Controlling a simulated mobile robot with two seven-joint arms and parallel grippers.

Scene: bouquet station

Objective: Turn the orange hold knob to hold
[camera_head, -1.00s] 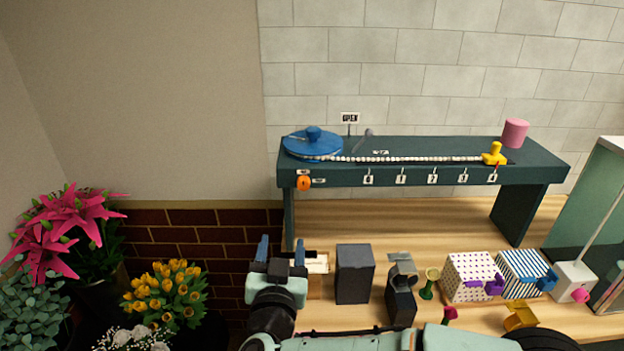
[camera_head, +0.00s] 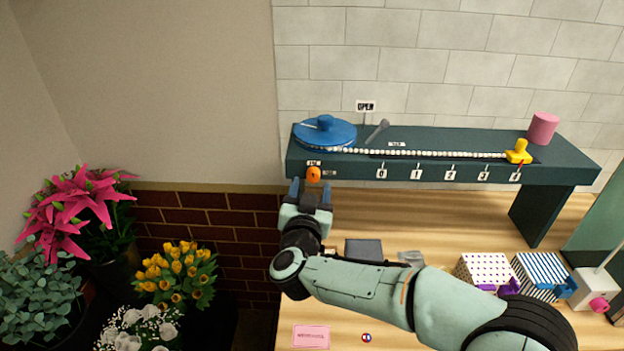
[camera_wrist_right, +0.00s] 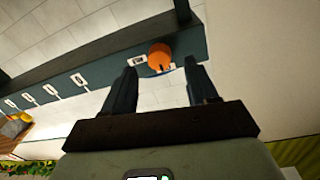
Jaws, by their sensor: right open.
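The orange hold knob (camera_head: 313,174) sits on the front face of the dark green bench (camera_head: 440,175), near its left end, between two small labels. My right gripper (camera_head: 311,187) is just in front of and below the knob, fingers pointing at it. In the right wrist view the orange knob (camera_wrist_right: 160,57) shows beyond the gap between the open fingers of the right gripper (camera_wrist_right: 163,72). The fingers look apart from the knob, with nothing held. My left gripper is not in view.
A blue disc (camera_head: 324,132) lies on the bench top above the knob, with a bead row leading to a yellow slider (camera_head: 518,151). A pink cylinder (camera_head: 543,128) stands at the right. Flowers (camera_head: 175,273) stand at lower left. Boxes (camera_head: 540,277) stand at lower right.

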